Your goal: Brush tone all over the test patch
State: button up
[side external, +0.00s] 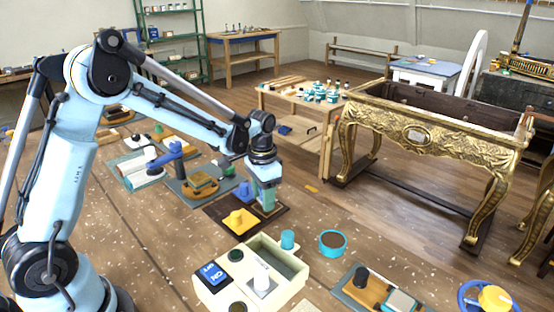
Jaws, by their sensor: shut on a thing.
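My light blue gripper (267,203) points down over the right part of a dark brown board (231,225). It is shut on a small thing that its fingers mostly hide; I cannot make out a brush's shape. I cannot tell whether that thing touches the board. A yellow block with a knob (240,220) stands on the same board, left of my gripper. A teal round pot with brown contents (333,241) stands to the right and nearer the camera. Which surface is the test patch is not clear from this view.
A blue-and-yellow fixture (202,183) lies close on the left. A gilt console (430,130) stands behind right. Open floor lies between it and the pot.

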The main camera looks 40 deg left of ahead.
jog(key=shift+s, duration=1.1)
jog(key=shift+w, duration=3.15)
jog(key=shift+d, duration=0.6)
jog(key=shift+s, duration=3.1)
jog(key=shift+w, duration=3.1)
jog(key=shift+s, duration=3.1)
notch_tip(320, 180, up, 8)
jog(key=shift+f, duration=0.15)
